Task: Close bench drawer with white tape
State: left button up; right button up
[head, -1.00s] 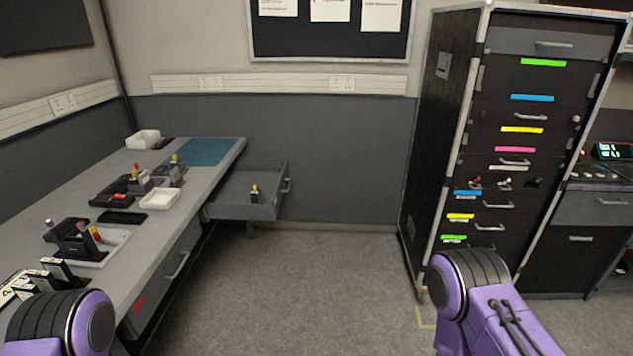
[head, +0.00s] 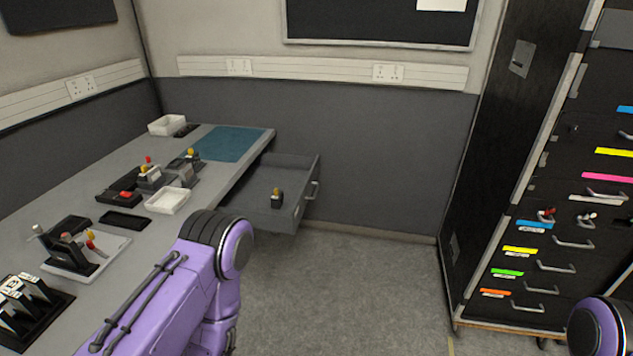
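An open bench drawer (head: 262,214) sticks out to the right from the far end of the grey bench (head: 215,185). Its handle (head: 312,191) is on its right-hand front face. No white tape shows on the part of the drawer I can see. My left arm reaches in from the lower left, over the bench edge, but its gripper is out of frame. Only a purple piece of my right arm shows at the lower right, and its gripper is out of view.
The bench holds white trays (head: 167,201), a teal mat (head: 231,144) and several small tools. A tall black cabinet (head: 490,150) with coloured tape strips and handles stands at the right. The grey floor (head: 350,290) between bench and cabinet is clear.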

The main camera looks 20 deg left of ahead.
aim_at(248, 198)
jog(key=u, duration=0.3)
jog(key=i, duration=0.65)
jog(key=u, duration=0.95)
jog(key=k, duration=1.3)
jog(key=z, duration=0.1)
jog(key=i, duration=0.6)
jog(key=z, duration=0.8)
jog(key=i, duration=0.85)
jog(key=u, duration=0.7)
jog(key=i, duration=0.4)
jog(key=u, duration=0.25)
